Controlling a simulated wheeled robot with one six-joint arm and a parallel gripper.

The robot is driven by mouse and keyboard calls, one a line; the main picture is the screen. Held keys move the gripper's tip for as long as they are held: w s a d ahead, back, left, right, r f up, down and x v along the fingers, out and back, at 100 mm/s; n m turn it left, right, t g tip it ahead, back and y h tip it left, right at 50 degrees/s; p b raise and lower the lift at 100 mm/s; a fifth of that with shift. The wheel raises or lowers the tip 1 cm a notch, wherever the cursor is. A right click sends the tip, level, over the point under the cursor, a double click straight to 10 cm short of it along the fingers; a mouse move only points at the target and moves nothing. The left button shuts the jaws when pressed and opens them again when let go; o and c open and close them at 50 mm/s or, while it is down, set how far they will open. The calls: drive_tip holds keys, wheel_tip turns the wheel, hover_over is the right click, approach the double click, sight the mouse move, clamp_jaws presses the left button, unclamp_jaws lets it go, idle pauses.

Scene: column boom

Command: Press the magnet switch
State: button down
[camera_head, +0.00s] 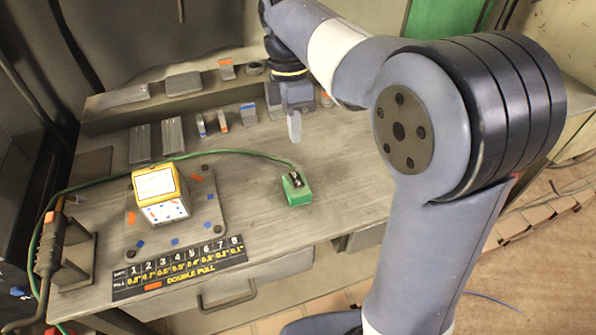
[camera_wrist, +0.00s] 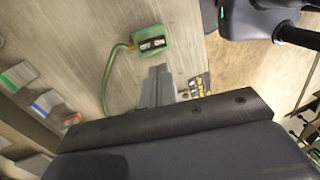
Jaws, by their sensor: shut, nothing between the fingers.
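The magnet switch looks to be the small green box (camera_head: 297,188) with a black top insert, on the workbench right of centre. A green cable runs from it to the left. In the wrist view the green box (camera_wrist: 153,44) lies just beyond the fingertips, with light markings on its black insert. My gripper (camera_head: 295,138) points down over the bench, behind the box in the head view and apart from it. In the wrist view my gripper (camera_wrist: 158,72) has its fingers together with nothing between them. Its height above the bench is hard to tell.
A yellow and white box (camera_head: 160,193) sits on a grey plate (camera_head: 215,225) at the left. A black numbered strip (camera_head: 180,268) lies along the front edge. Several metal blocks (camera_head: 172,135) stand at the back. The bench around the green box is clear.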

sight(297, 179)
drive_tip(key=f, duration=0.3)
drive_tip(key=s+f, duration=0.1)
drive_tip(key=f, duration=0.3)
drive_tip(key=s+f, duration=0.1)
drive_tip(key=f, duration=0.2)
drive_tip(key=shift+d+f, duration=0.25)
drive_tip(key=shift+f, duration=0.15)
drive_tip(key=shift+b, duration=0.4)
drive_tip(key=shift+s+f+t+b, duration=0.25)
drive_tip(key=shift+f+t+b, duration=0.3)
drive_tip(key=shift+b, duration=0.3)
drive_tip(key=shift+s+d+r+p, duration=0.1)
drive_tip(key=shift+r+p, duration=0.15)
drive_tip(key=shift+p, duration=0.05)
drive_tip(key=shift+w+a+p, duration=0.25)
drive_tip(key=shift+w+p, duration=0.3)
drive_tip(key=shift+w, duration=0.35)
